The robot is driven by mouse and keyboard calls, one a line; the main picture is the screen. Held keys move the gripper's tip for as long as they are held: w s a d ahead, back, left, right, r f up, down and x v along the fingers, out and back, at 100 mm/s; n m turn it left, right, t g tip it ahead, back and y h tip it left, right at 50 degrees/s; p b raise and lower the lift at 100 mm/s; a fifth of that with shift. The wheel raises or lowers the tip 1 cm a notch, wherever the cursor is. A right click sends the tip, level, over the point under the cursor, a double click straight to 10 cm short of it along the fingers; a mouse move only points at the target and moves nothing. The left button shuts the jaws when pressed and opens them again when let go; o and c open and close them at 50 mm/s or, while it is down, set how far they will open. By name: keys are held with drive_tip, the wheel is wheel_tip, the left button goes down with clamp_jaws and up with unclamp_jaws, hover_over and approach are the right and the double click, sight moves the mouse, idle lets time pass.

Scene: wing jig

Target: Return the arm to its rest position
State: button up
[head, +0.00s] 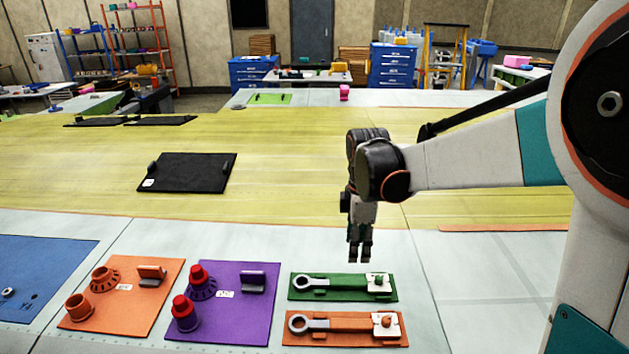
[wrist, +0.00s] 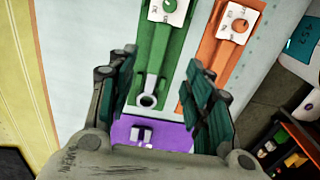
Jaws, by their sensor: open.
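My gripper (head: 361,246) hangs pointing down from my arm, above the light table surface, just behind the green plate in the head view. In the wrist view my gripper (wrist: 169,95) shows two fingers spread well apart with nothing between them in grasp. Below them lie the green plate (wrist: 170,50) with its wrench and the orange plate (wrist: 222,58) beside it. In the head view the green plate (head: 305,294) and the orange wrench plate (head: 310,341) lie front centre, each with a wrench.
A purple plate (head: 250,310) with red-topped parts and an orange plate (head: 145,318) with orange parts lie to the left, beside a blue plate (head: 45,270). A black plate (head: 195,175) lies on the yellow surface (head: 290,170). The light surface at right is mostly clear.

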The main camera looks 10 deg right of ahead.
drive_tip(key=s+f+m+t+b, duration=0.2)
drive_tip(key=s+m+b, duration=0.2)
drive_tip(key=s+m, duration=0.1)
drive_tip(key=s+f+m+t+b, duration=0.2)
drive_tip(key=s+m+b, duration=0.3)
drive_tip(key=s, duration=0.2)
drive_tip(key=s+f+m+t+b, duration=0.2)
drive_tip(key=s+m+b, duration=0.2)
drive_tip(key=s+m, duration=0.1)
drive_tip(key=shift+s+f+t, duration=0.2)
drive_tip(key=shift+s, duration=0.25)
drive_tip(key=shift+s+f+t, duration=0.15)
drive_tip(key=shift+s+t, duration=0.05)
drive_tip(key=shift+s, duration=0.25)
drive_tip(key=shift+s+f+m+b, duration=0.3)
drive_tip(key=shift+m+b, duration=0.1)
